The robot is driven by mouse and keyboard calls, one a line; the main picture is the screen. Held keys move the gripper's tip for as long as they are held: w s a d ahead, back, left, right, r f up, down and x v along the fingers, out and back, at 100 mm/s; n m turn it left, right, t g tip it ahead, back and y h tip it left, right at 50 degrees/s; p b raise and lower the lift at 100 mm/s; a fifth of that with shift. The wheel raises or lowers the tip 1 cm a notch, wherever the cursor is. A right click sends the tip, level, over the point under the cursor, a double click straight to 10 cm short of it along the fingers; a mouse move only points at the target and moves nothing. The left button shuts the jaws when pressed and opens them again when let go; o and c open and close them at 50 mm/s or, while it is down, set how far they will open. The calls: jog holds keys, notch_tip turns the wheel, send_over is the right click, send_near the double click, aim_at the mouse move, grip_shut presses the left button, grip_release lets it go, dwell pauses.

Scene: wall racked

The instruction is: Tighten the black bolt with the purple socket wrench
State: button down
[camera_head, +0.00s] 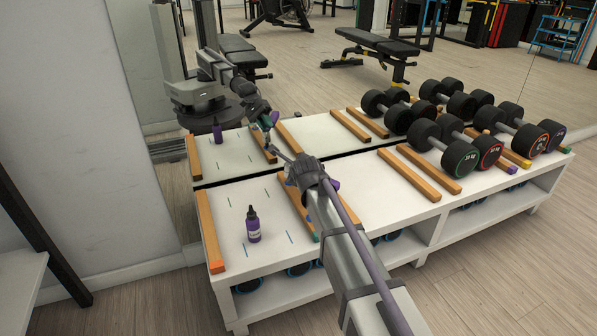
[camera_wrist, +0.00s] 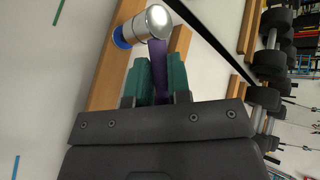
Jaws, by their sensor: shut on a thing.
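The purple socket wrench (camera_wrist: 158,62) is between the teal fingers of my gripper (camera_wrist: 160,82) in the wrist view. My gripper is shut on the handle. In the head view, my gripper (camera_head: 291,171) is above the white rack top, beside a wooden rail; the wrench is small and hard to make out there. I cannot pick out the black bolt in either view.
The white rack (camera_head: 365,207) carries wooden rails, a purple bottle (camera_head: 253,224) at the front left and several dumbbells (camera_head: 442,147) on the right. A mirror behind it reflects the room and my arm. A wall stands at the left. The top around the bottle is mostly clear.

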notch_tip(320, 180, up, 4)
jog(key=p, duration=0.3)
jog(key=shift+r+p, duration=0.15)
jog(key=shift+p, duration=0.15)
